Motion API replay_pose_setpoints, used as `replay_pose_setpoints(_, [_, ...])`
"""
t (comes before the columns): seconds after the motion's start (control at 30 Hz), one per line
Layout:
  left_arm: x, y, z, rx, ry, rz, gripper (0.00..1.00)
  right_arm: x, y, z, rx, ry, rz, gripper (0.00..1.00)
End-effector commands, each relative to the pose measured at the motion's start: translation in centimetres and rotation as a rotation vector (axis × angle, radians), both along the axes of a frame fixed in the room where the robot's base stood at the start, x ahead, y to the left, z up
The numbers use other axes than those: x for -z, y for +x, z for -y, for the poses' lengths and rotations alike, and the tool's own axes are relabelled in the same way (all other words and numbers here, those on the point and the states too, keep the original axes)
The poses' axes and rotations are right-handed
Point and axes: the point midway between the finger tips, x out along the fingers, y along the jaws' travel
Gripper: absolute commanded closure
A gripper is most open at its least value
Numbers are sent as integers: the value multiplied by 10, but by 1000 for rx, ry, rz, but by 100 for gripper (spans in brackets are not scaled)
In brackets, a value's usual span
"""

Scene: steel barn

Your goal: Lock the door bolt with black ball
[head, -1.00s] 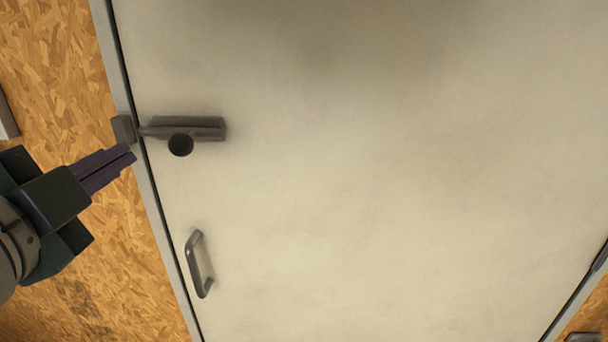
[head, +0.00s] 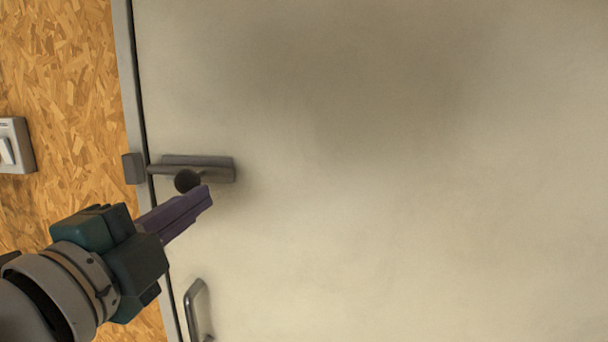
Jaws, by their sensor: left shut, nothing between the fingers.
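A dark grey door bolt (head: 215,170) is mounted on the pale door (head: 400,200) near its left edge. Its black ball (head: 187,181) hangs at the lower side of the bolt, left of its middle. The bolt's rod points left toward a dark keeper block (head: 133,168) on the frame. The rod tip shows close to the block's right edge; I cannot tell whether it enters it. My left gripper (head: 207,194) is shut and empty, its purple fingers just below and right of the ball, overlapping its lower edge in the picture. Contact is unclear. My right gripper is out of view.
A grey pull handle (head: 196,310) is on the door below my left gripper. A light switch (head: 14,147) is on the chipboard wall (head: 70,80) at left. The grey door frame (head: 126,75) runs down between wall and door. The door's right side is clear.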

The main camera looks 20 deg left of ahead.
Motion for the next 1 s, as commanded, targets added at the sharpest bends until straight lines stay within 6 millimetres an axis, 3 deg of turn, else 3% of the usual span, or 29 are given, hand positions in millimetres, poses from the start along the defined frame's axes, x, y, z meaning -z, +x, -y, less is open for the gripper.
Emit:
replay_pose_setpoints(0.13, [-7, 30, -3, 0, 2, 4, 100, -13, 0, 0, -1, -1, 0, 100])
replay_pose_setpoints(0.43, [-8, 81, -8, 0, 1, 2, 100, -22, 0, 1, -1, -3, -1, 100])
replay_pose_setpoints(0.7, [2, 64, -38, -1, 2, -1, 100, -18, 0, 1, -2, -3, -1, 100])
replay_pose_setpoints(1.0, [3, 61, -44, 0, 0, -1, 100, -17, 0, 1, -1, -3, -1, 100])
